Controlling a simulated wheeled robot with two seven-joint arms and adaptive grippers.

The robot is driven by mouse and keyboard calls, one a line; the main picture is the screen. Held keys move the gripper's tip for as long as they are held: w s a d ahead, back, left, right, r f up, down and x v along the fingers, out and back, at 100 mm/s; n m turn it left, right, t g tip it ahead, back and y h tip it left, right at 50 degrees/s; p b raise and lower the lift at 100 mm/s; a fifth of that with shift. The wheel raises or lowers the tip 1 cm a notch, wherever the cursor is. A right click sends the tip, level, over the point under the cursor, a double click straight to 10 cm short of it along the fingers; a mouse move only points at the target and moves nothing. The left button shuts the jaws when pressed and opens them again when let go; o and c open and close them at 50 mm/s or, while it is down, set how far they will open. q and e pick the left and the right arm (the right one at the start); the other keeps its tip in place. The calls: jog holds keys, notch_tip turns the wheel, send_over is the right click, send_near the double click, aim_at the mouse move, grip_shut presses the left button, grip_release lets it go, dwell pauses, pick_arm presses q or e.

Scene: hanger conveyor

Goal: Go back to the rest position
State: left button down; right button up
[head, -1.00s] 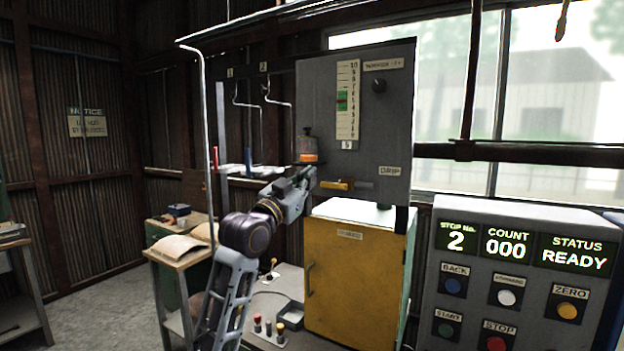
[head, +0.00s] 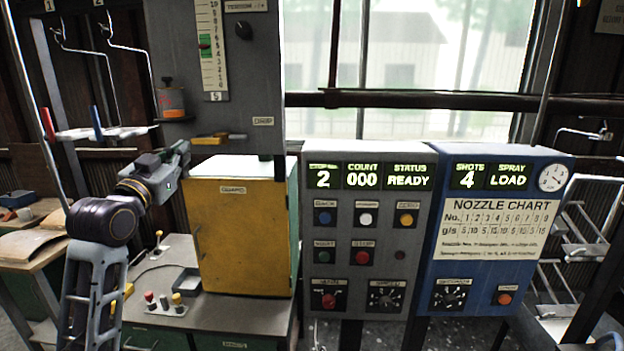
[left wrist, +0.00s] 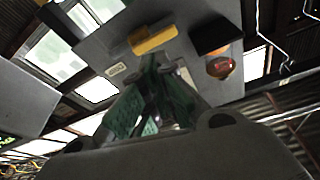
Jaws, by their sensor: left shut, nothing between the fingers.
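My left gripper (head: 180,152) is raised at the left of the head view, in front of the grey tension panel and beside the yellow cabinet (head: 238,238). Its fingers are shut with nothing between them. My right gripper is not in view.
Wire hangers (head: 120,60) hang at upper left. A workbench (head: 210,315) lies below.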

pick_arm(q)
jog(key=s+d+f+g, duration=0.2)
jog(key=f+g, duration=0.1)
jog(key=f, duration=0.8)
jog(key=s+d+f+g+y, duration=0.1)
jog(key=s+d+f+g, duration=0.15)
jog(key=f, duration=0.85)
jog(key=s+d+f+g, duration=0.2)
jog(key=s+f+g, duration=0.1)
jog(key=f, duration=0.9)
jog(key=s+d+f+n+g+y, duration=0.1)
jog(key=s+f+g, duration=0.3)
jog(key=s+f, duration=0.7)
jog(key=s+d+f+n+g, duration=0.15)
jog(key=s+f+g, duration=0.25)
jog(key=s+f, duration=0.7)
jog(key=s+f+g, duration=0.1)
jog(key=s+f, duration=0.1)
jog(key=f, duration=1.3)
jog(key=s+f+g, duration=0.1)
jog(key=s+f, duration=0.1)
jog(key=f, duration=1.3)
jog(key=s+a+f, duration=0.2)
jog(key=s+f, duration=0.8)
jog(key=s, duration=0.1)
jog(key=s+a+f+m, duration=0.1)
jog(key=s+f, duration=1)
jog(key=s, duration=0.1)
jog(key=shift+a+g, duration=0.35)
jog(key=shift+g, duration=0.1)
